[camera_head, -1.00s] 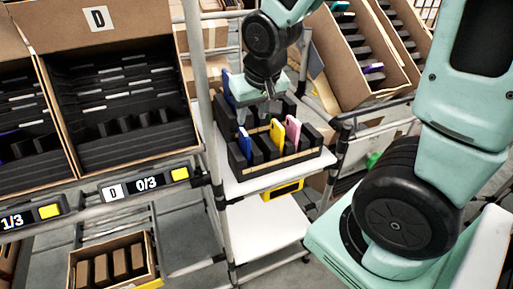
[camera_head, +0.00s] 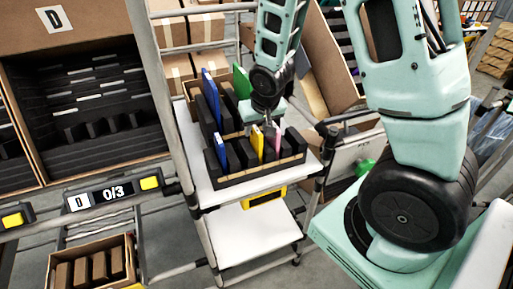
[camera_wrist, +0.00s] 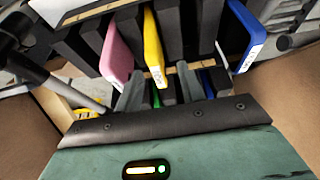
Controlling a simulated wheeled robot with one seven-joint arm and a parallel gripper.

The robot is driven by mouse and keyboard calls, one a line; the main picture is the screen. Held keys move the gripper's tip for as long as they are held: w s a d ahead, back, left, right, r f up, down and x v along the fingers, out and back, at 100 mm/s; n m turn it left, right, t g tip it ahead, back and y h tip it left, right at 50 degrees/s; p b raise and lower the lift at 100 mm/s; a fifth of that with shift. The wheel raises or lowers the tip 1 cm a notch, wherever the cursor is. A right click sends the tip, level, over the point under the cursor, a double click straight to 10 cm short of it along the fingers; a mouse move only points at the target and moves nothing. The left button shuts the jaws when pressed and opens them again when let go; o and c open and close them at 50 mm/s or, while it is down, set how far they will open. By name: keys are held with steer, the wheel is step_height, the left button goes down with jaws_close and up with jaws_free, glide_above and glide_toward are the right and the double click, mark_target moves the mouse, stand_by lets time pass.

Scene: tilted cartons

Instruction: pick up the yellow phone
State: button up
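The yellow phone (camera_head: 257,143) stands upright in a slot of the front black rack (camera_head: 233,181), between a blue phone (camera_head: 220,150) and a pink phone (camera_head: 277,143). My gripper (camera_head: 268,119) hangs just above this row, near the yellow and pink phones. In the wrist view the yellow phone (camera_wrist: 153,48) lines up with the gap between my two spread fingers (camera_wrist: 159,74). The gap looks empty. The pink phone (camera_wrist: 117,48) is close to the left finger. I cannot tell how far the fingertips are from the yellow phone.
A second rack behind holds a blue phone (camera_head: 211,96) and a green phone (camera_head: 242,84). Both racks stand on a white shelf (camera_head: 200,195) with metal posts. A large carton marked D (camera_head: 90,30) is at left, and a small carton (camera_head: 95,265) with brown dividers at lower left.

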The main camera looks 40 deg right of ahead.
mark_target(256, 148)
steer(key=shift+d+p+x, duration=0.1)
steer(key=shift+p+x, duration=0.25)
steer(key=shift+x, duration=0.95)
steer(key=shift+d+p+x, duration=0.15)
steer(key=shift+p+x, duration=0.2)
steer(key=shift+x, duration=0.9)
steer(key=shift+w, duration=0.15)
jaws_close()
